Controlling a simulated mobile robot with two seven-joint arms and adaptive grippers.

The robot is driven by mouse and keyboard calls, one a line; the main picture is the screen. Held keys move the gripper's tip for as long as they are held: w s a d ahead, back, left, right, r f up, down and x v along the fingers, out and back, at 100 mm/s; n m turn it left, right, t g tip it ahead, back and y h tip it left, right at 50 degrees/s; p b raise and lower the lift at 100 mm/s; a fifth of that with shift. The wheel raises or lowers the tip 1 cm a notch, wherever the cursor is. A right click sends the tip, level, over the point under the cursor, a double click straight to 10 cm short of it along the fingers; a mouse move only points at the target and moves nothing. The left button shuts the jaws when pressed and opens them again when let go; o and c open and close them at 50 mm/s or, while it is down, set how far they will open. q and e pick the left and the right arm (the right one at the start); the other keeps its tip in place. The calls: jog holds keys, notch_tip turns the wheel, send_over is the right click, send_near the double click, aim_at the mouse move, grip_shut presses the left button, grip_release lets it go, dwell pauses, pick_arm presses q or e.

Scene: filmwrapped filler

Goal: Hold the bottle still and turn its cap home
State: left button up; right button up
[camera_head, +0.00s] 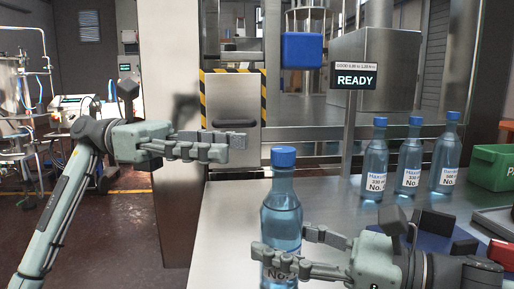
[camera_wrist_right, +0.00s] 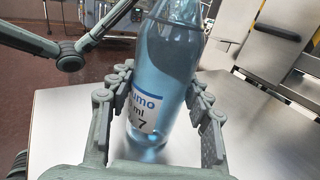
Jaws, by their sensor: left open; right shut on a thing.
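A clear blue bottle (camera_head: 282,208) with a white label stands upright near the front of the metal table (camera_head: 228,222). Its blue cap (camera_head: 283,157) sits on top of the neck; I cannot tell how tightly it is seated. My right gripper (camera_head: 285,246) is shut on the bottle's lower body, its fingers on both sides and partly covering the label. The right wrist view shows the bottle (camera_wrist_right: 165,55) between the finger pads, its cap out of frame. My left gripper (camera_head: 238,142) is open and empty, left of the cap and slightly higher, pointing right, not touching it.
Three similar capped bottles (camera_head: 409,160) stand in a row at the back right. A green bin (camera_head: 492,167) is beside them. A READY display (camera_head: 356,79) stands on a post behind the table. A blue block (camera_head: 303,50) hangs above. The table left of the bottle is clear.

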pick_arm(q)
jog(key=shift+v, duration=1.55)
pick_arm(e)
jog(key=o, duration=1.4)
